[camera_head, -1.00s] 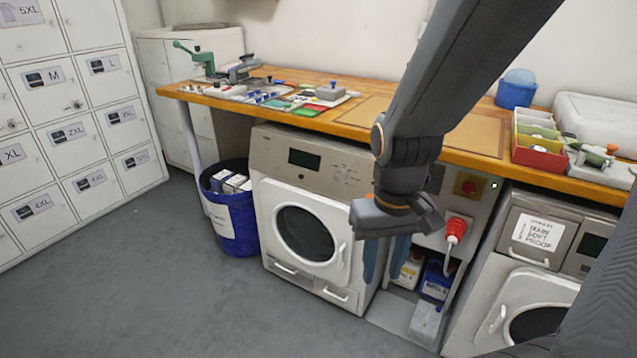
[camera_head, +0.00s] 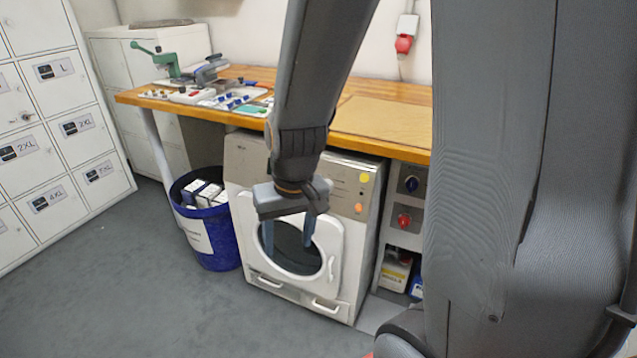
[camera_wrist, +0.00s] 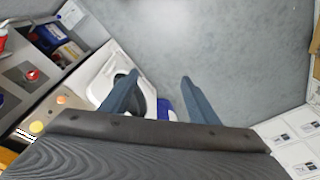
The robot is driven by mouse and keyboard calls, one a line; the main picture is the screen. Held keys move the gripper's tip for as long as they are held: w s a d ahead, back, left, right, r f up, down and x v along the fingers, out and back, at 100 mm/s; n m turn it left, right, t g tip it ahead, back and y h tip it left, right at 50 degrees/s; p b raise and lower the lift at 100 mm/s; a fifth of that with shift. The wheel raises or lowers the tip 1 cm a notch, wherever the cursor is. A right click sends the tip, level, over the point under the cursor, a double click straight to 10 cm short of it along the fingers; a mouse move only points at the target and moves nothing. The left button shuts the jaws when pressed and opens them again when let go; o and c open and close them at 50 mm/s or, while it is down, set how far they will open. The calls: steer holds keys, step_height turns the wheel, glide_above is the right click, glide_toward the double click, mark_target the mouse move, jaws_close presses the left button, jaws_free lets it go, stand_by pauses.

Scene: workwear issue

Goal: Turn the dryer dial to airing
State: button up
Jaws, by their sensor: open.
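The white dryer (camera_head: 333,225) with a round door stands under the bench. On its grey control panel a yellow button (camera_head: 363,178) and an orange button (camera_head: 359,208) show; my arm hides the rest, and I make out no dial there. A dark blue knob (camera_head: 411,183) is on the grey unit right of the dryer, above a red fitting (camera_head: 403,220). My gripper (camera_head: 287,240) is open, pointing down in front of the dryer door, fingers apart and empty. In the wrist view its fingers (camera_wrist: 163,90) point toward the floor, with the dryer door (camera_wrist: 97,78) to the left.
A wooden bench (camera_head: 385,122) runs above the dryer, with tools at its left. A blue bin (camera_head: 222,240) stands just left of the dryer. Lockers (camera_head: 60,130) line the left side. The floor (camera_head: 150,300) in front is clear. My own arm blocks the right of the view.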

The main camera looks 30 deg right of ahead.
steer(key=w+d+f+m+t+h+p, duration=0.1)
steer(key=w+d+f+m+t+p, duration=0.15)
steer(key=w, duration=0.65)
steer(key=w+d+f+m+t+h+p, duration=0.1)
steer(key=w+d+f+t+h, duration=0.15)
steer(key=w, duration=0.75)
steer(key=w+d+f+m+t+h+p, duration=0.1)
steer(key=w+d+f+h+p, duration=0.1)
steer(key=d, duration=0.6)
steer(key=w+d+f+m+t+h+p, duration=0.1)
steer(key=w+d+f+m+h+p, duration=0.1)
steer(key=w+d+h, duration=0.3)
steer(key=d+f+p, duration=0.1)
steer(key=d, duration=0.2)
steer(key=shift+d+f, duration=0.4)
steer(key=shift+m, duration=0.25)
steer(key=shift+c, duration=0.2)
steer(key=c, duration=1)
